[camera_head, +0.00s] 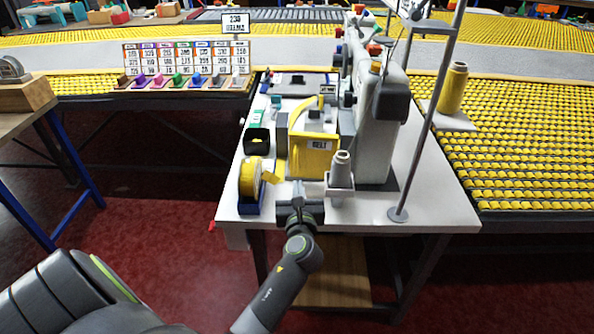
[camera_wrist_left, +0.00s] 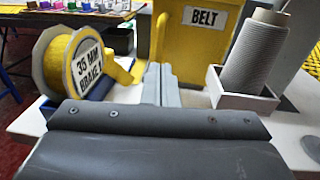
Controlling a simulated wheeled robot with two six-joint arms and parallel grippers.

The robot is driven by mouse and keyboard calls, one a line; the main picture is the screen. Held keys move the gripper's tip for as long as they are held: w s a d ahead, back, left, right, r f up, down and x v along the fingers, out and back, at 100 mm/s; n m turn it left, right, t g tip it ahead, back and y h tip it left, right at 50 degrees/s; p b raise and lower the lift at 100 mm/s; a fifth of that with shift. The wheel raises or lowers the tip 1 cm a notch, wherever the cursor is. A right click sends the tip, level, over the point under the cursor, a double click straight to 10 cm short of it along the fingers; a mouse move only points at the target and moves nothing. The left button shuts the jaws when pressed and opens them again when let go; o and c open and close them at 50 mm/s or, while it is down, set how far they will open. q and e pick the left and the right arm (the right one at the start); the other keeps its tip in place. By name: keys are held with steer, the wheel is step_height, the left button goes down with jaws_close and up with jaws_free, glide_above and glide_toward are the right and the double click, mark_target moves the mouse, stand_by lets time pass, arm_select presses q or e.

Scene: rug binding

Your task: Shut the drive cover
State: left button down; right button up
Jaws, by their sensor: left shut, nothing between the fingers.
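The yellow drive cover (camera_head: 315,158), labelled BELT, stands at the front of the sewing machine on the white table. A thin yellow edge rises at its upper left, and I cannot tell for sure how far the cover is open. It also shows in the left wrist view (camera_wrist_left: 188,62), upright just beyond my fingers. My left gripper (camera_head: 298,188) is shut and empty, low in front of the cover. Its fingers (camera_wrist_left: 160,82) point at the cover's lower part in the left wrist view; whether they touch it is unclear. My right gripper is not in view.
A yellow tape roll (camera_head: 250,180) on a blue holder stands left of my gripper. A grey thread cone (camera_head: 342,170) in a white holder stands close on the right. The sewing machine (camera_head: 378,125) is behind, and a thin pole (camera_head: 427,130) rises at the right.

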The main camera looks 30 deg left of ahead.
mark_target(296, 164)
arm_select(q)
steer(key=x, duration=0.7)
steer(key=shift+w+a, duration=0.1)
